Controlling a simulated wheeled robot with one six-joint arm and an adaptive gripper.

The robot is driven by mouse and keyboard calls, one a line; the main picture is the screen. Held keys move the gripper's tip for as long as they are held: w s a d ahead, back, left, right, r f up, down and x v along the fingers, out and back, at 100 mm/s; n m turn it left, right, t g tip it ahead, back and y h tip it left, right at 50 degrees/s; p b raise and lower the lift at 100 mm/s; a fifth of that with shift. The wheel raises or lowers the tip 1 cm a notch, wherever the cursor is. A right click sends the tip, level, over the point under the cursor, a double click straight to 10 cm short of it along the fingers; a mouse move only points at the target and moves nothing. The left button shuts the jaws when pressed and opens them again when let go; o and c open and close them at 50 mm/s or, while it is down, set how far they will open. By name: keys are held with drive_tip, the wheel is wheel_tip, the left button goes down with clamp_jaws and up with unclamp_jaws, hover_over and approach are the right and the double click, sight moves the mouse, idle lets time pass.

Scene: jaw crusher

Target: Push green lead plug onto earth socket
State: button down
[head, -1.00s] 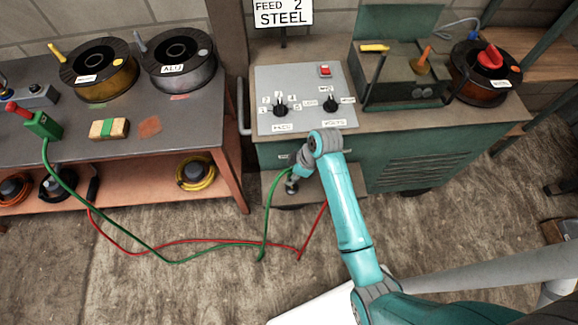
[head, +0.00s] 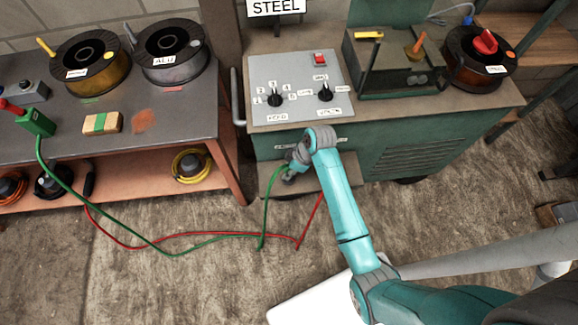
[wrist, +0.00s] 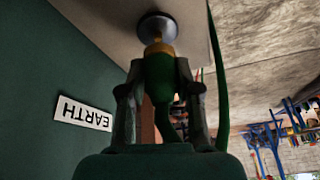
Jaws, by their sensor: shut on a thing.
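My gripper (head: 290,172) is at the lower front of the green machine, below its control panel. In the wrist view my gripper (wrist: 158,92) is shut on the green lead plug (wrist: 158,76), its fingers on either side. The plug's brass end (wrist: 159,49) points at the round earth socket (wrist: 157,26) and lines up closely with it. I cannot tell whether they touch or how deep the end is. The EARTH label (wrist: 84,113) is on the green wall beside it, upside down in this view. The green lead (head: 265,215) hangs from the plug to the floor.
A red lead (head: 180,235) crosses the floor near the green one and rises behind my arm. The bench (head: 226,150) with wire spools stands at the left. The machine's control panel (head: 300,88) is above my gripper.

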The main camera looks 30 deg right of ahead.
drive_tip(key=shift+f, duration=0.8)
drive_tip(key=shift+f, duration=0.55)
idle(1.7)
drive_tip(key=c, duration=0.7)
unclamp_jaws()
drive_tip(key=shift+c, duration=0.2)
drive_tip(key=shift+r, duration=0.1)
drive_tip(key=v, duration=1.1)
drive_tip(key=shift+s+d+r, duration=0.15)
drive_tip(key=shift+s+r, duration=0.05)
drive_tip(key=shift+r, duration=0.15)
